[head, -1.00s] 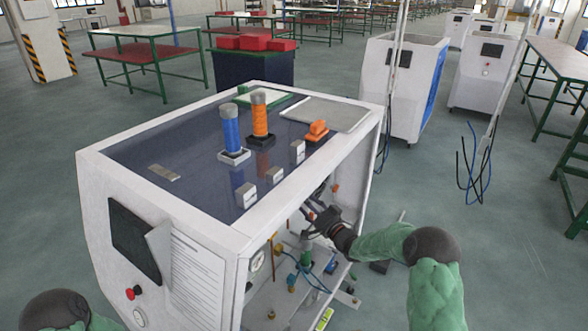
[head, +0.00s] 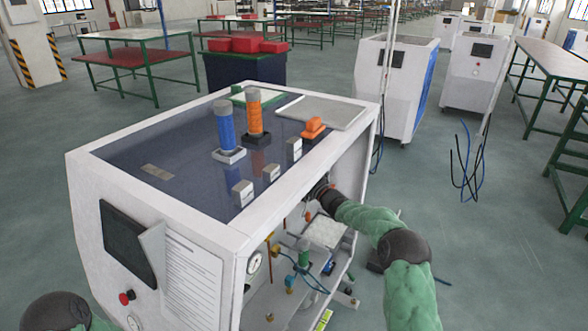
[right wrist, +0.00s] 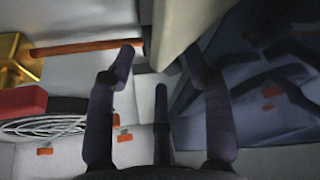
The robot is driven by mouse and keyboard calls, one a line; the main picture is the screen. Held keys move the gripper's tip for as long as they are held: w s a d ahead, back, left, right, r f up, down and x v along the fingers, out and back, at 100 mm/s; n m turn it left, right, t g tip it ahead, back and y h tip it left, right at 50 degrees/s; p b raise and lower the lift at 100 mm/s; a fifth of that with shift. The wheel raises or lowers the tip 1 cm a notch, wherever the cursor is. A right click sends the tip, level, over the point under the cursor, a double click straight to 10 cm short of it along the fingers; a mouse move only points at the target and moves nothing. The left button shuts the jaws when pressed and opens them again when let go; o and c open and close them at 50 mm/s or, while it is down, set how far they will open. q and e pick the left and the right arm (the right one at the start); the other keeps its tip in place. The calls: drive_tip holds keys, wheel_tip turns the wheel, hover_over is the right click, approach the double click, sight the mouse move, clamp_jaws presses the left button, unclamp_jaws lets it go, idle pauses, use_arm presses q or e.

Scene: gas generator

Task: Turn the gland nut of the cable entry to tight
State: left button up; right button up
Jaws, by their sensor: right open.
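The gas generator cabinet (head: 215,190) stands in the middle of the head view with its right side open. My right arm reaches through that opening, and my right gripper (head: 320,189) is mostly hidden under the top edge. In the right wrist view my right gripper (right wrist: 160,66) is open, its dark fingers spread apart. A pale panel edge (right wrist: 176,28) lies just ahead, between and beyond the fingertips. I cannot make out the cable entry or its gland nut in either view. My left gripper is out of view.
In the right wrist view, a copper-coloured rod (right wrist: 82,47), brass fitting (right wrist: 14,58), red block (right wrist: 22,101) and fan grille (right wrist: 45,126) lie left of the fingers. A gauge (head: 254,263) and pipework are low in the cabinet. Blue and orange columns (head: 226,128) stand on top.

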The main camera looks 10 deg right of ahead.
drive_tip(key=shift+w+a+r, duration=0.1)
drive_tip(key=shift+w+a, duration=0.05)
drive_tip(key=shift+w, duration=0.15)
clamp_jaws()
drive_tip(key=shift+s+a+r+m+g+h+p, duration=0.1)
drive_tip(key=shift+m+g+h+p, duration=0.35)
drive_tip(key=shift+m+p, duration=1.65)
drive_tip(key=shift+s+a+r+m+g+h+p, duration=0.2)
drive_tip(key=shift+m+h+p, duration=0.6)
drive_tip(key=shift+p, duration=2.35)
drive_tip(key=shift+w+d+f+y, duration=0.1)
drive_tip(key=shift+d+f+y, duration=0.05)
drive_tip(key=shift+f+y, duration=0.1)
unclamp_jaws()
drive_tip(key=shift+r, duration=0.1)
drive_tip(key=v, duration=1.2)
